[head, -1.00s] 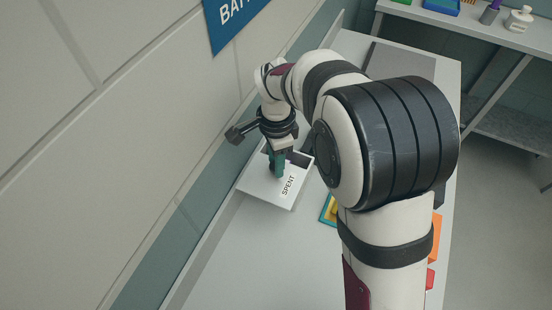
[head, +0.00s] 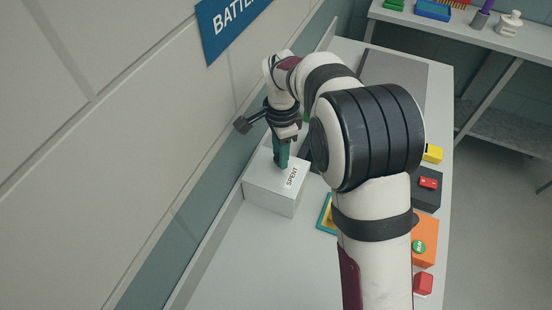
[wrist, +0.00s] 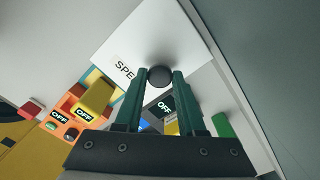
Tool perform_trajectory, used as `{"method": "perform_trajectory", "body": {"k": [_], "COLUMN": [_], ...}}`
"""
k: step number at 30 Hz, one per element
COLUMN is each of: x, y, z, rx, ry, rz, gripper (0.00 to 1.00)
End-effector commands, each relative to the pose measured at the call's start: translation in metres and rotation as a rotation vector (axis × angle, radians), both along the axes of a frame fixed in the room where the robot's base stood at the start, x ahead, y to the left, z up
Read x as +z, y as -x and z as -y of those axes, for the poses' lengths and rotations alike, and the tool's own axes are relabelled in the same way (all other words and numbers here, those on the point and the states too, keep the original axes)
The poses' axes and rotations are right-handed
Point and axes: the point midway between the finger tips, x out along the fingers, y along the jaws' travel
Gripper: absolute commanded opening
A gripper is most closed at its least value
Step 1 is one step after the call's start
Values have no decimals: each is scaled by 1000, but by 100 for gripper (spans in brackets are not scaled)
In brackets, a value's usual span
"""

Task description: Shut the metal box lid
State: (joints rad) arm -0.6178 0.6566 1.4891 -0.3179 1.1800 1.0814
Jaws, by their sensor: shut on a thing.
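The metal box (head: 268,200) is a pale box standing on the bench against the wall. Its lid (head: 262,173), labelled SPENT, lies flat over the top, and no gap shows along the near edge. The lid's far edge is partly hidden by my arm. In the wrist view the lid (wrist: 180,38) fills the upper middle, with a dark round knob (wrist: 160,77) on it. My gripper (head: 281,166) points down onto the lid. In the wrist view my gripper (wrist: 158,80) has its green fingers on either side of the knob, shut on it.
The wall with a blue sign (head: 232,28) runs close on the left. An orange switch box (head: 425,242), a red block (head: 423,284) and a dark box (head: 427,188) stand along the right edge. A second bench (head: 450,24) is behind.

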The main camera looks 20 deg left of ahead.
Motion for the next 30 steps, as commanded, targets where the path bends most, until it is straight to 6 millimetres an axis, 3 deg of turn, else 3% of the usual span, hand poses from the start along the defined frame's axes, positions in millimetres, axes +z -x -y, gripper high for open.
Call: {"method": "perform_trajectory", "body": {"k": [6, 7, 11, 22, 26, 30], "x": [1, 1, 1, 7, 32, 74], "y": [-6, -6, -5, -4, -4, -4], "z": [0, 0, 0, 0, -1, -1], "rx": [7, 7, 6, 4, 5, 5], "ry": [-4, -4, -4, -4, -5, -6], "rz": [19, 19, 17, 13, 16, 18], "gripper": [0, 44, 68, 69, 69, 69]}}
